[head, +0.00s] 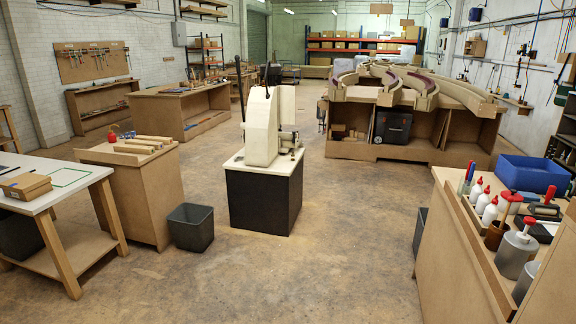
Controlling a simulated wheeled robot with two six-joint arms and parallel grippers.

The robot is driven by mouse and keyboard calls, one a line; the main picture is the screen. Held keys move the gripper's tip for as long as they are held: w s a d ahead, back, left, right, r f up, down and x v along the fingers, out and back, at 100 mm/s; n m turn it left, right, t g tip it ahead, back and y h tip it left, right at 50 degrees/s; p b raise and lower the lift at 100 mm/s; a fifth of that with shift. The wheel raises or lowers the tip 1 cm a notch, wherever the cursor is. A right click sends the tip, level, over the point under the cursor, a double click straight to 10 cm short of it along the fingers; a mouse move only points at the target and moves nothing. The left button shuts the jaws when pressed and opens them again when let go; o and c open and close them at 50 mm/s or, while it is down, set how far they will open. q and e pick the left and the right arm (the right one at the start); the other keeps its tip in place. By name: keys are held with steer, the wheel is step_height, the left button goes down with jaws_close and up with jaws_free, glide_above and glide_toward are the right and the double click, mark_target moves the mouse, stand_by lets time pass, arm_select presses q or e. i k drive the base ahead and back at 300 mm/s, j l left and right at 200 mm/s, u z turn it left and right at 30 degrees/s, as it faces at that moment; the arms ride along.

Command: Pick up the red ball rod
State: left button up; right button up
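I cannot single out the red ball rod with certainty at this distance. Several light rods (153,139) with small coloured ends lie side by side on the top of the wooden cabinet (150,190) at the left. The colours of their ends are too small to tell surely. A small red item (111,138) stands behind them on the same top. On the right bench (450,235), slim red and blue upright items (468,175) stand near several white bottles with red caps (489,204). Neither of my grippers is in view.
A white machine on a black base (264,198) stands mid-floor. A grey bin (190,228) is beside the left cabinet. A white-topped table (75,182) is at the far left. A blue crate (530,174) sits on the right bench. The concrete floor (320,275) in front is clear.

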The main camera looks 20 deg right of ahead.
mark_target(510, 199)
steer(key=i+l+z, duration=0.2)
steer(key=i+z, duration=0.2)
steer(key=i, duration=0.45)
steer(key=i+z, duration=0.4)
steer(key=i, duration=0.4)
steer(key=i+j+z, duration=0.15)
steer(key=i+z, duration=0.25)
steer(key=i+j+z, duration=0.35)
steer(key=i, duration=0.15)
steer(key=z, duration=0.3)
